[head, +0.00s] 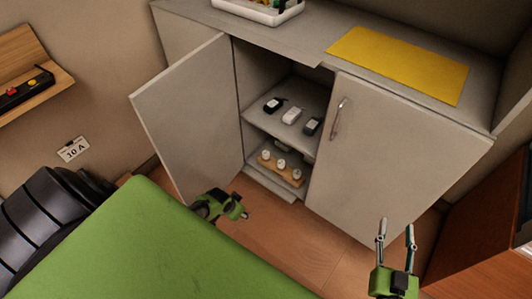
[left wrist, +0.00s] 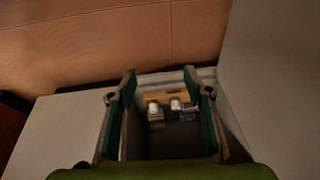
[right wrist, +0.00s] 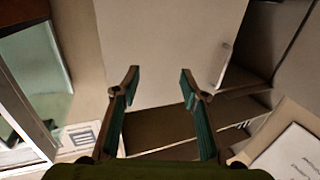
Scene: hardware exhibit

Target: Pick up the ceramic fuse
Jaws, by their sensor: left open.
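Three small white ceramic pieces, apparently the ceramic fuses (head: 281,163), stand upright in a wooden holder (head: 289,175) on the cabinet's lower level. Two white tops (left wrist: 175,105) and the holder (left wrist: 155,97) also show in the left wrist view, framed between the fingers but farther off. My left gripper (head: 243,211) is open and empty, in front of the cabinet opening and apart from the fuses. My right gripper (head: 395,226) is open and empty in front of the closed right door. Which fuse is meant, I cannot tell.
The left cabinet door (head: 187,115) stands open; the right door (head: 385,155) is shut. Several small devices (head: 291,116) sit on the shelf (head: 262,122) above the fuses. A yellow mat (head: 400,62) and white tray (head: 255,12) lie on top.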

